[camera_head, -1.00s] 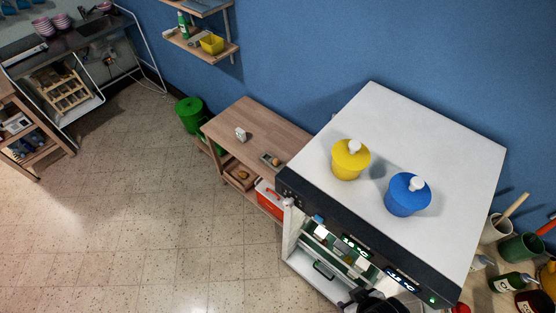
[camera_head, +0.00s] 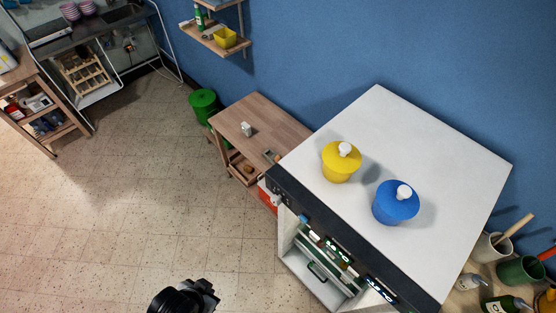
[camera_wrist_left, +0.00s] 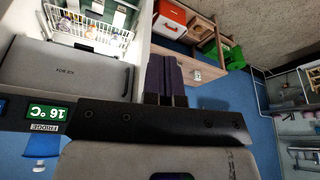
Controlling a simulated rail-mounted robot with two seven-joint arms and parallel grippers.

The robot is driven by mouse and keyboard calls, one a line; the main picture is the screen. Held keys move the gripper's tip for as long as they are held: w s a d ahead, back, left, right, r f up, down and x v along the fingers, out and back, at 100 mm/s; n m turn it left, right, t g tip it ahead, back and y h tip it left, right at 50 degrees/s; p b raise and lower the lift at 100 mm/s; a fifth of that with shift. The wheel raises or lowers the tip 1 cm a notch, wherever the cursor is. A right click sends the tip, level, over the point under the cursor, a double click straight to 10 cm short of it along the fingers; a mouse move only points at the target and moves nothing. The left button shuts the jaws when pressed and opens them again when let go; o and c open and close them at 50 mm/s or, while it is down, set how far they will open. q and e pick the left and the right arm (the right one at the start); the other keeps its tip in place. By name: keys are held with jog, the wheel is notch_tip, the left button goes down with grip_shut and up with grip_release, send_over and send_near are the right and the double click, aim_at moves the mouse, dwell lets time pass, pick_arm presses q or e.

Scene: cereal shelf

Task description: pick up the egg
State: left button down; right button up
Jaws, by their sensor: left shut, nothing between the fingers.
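I cannot make out the egg for certain. Small tan and white items, too small to identify, sit in a white wire basket (camera_wrist_left: 88,34) inside the open fridge in the left wrist view. My left gripper (camera_wrist_left: 164,58) is shut with nothing between its fingers, in front of the fridge. In the head view, my dark left gripper (camera_head: 182,297) shows at the bottom edge, over the floor to the left of the fridge (camera_head: 430,140). My right gripper is not in view.
A wooden cart (camera_head: 262,118) bears a small white item (camera_head: 246,129), with a green bin (camera_head: 203,103) beyond. The floor left of the fridge is clear.

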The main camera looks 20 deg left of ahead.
pick_arm(q)
jog(key=c, duration=1.8)
grip_release()
jog(key=o, duration=1)
jog(key=shift+a, duration=0.2)
jog(key=o, duration=0.3)
jog(key=shift+d, duration=0.15)
jog(key=shift+w, duration=0.1)
